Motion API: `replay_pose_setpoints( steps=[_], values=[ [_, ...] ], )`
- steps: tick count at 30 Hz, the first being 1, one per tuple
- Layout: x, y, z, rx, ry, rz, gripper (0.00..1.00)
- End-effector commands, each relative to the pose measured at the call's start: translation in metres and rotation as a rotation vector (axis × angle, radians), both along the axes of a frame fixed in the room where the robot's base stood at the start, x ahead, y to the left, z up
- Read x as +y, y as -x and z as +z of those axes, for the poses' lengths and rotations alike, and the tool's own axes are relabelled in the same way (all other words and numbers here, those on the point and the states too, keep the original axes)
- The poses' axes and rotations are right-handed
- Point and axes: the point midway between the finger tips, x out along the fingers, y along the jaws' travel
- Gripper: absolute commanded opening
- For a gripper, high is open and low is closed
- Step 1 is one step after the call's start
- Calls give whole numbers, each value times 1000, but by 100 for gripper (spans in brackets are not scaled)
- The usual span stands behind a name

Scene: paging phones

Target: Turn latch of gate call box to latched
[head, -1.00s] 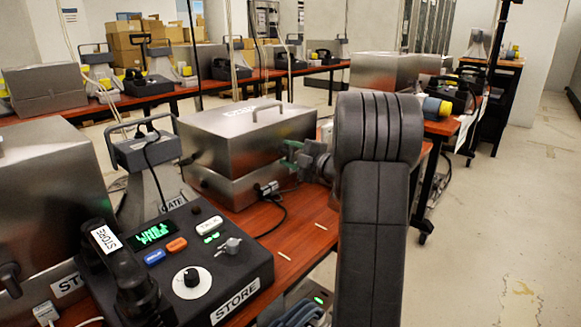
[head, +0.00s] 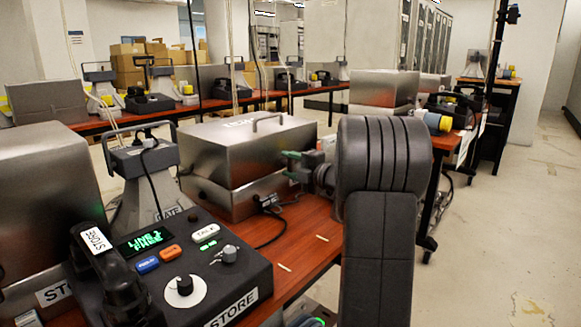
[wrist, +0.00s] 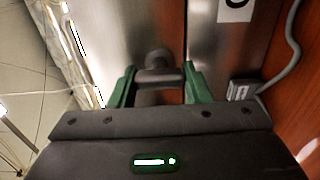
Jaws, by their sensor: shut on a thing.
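The gate call box, a brushed steel case (head: 245,150) with a top handle, stands on the red-brown table left of my arm. My gripper (head: 296,166) has green fingers and is at the right end of the case. In the wrist view my gripper (wrist: 158,84) is shut on the latch (wrist: 160,77), a dark grey bar below a round knob. The bar lies crosswise between the two fingers, beside the seam of the steel case. In the head view the latch is hidden by my gripper.
A black STORE phone console (head: 180,275) with a handset stands at front left. A grey horn unit (head: 145,165) with a GATE tag stands behind it. A cable with a grey plug (wrist: 240,90) lies near my gripper. The floor (head: 480,230) at right is clear.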

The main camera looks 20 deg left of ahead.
Motion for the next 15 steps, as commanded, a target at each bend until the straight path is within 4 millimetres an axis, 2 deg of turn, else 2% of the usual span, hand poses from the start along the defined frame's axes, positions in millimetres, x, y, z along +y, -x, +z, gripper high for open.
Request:
replay_pose_setpoints(
  steps=[3,4,7,15],
  values=[
    [0,0,-2,0,3,1,21],
    [0,0,-2,0,3,1,46],
    [0,0,-1,1,2,1,65],
    [0,0,-1,0,1,0,65]
  ],
)
